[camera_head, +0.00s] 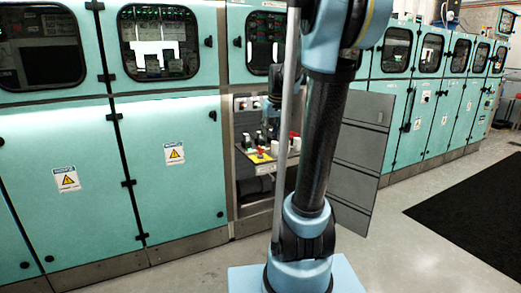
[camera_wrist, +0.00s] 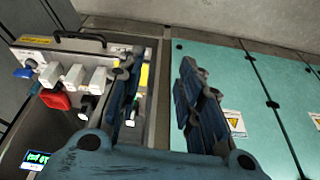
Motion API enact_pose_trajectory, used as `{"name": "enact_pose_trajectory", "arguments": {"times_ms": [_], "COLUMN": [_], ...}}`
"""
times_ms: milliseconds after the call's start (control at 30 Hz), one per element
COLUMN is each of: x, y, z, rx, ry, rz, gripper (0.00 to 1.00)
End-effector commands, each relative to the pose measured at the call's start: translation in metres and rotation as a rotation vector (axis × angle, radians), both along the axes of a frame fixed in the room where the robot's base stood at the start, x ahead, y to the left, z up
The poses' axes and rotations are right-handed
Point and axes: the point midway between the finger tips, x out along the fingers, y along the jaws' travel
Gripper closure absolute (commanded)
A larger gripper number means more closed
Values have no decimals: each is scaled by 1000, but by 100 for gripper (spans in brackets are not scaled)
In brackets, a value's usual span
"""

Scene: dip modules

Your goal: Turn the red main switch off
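In the wrist view, a red switch handle (camera_wrist: 55,99) sits on a grey panel (camera_wrist: 120,50) at the left, near a row of white modules. In the head view, a red part (camera_head: 294,136) shows beside my arm and may be the same switch; my arm partly covers it. My gripper (camera_wrist: 160,95) is open and empty, with its two dark blue fingers apart. The left finger overlaps the panel's right side in the picture, and the red handle lies left of it. I cannot tell the distance to the panel.
White modules (camera_wrist: 75,75), a blue knob (camera_wrist: 23,72) and black levers (camera_wrist: 88,105) crowd around the red handle. A black bar handle (camera_wrist: 80,38) stands at the panel's edge. In the head view, a grey door (camera_head: 365,135) stands open behind my arm.

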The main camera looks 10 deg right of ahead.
Motion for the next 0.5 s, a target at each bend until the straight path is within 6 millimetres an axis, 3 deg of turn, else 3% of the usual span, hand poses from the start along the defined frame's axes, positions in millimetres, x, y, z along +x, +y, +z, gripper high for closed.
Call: {"name": "enact_pose_trajectory", "arguments": {"times_ms": [33,300,500], "x": [21,116,163], "y": [-2,-12,-18], "z": [3,8,4], "rx": [1,4,4], "ry": [-7,-44,-63], "rz": [7,58,81], "gripper": [67,67,67]}}
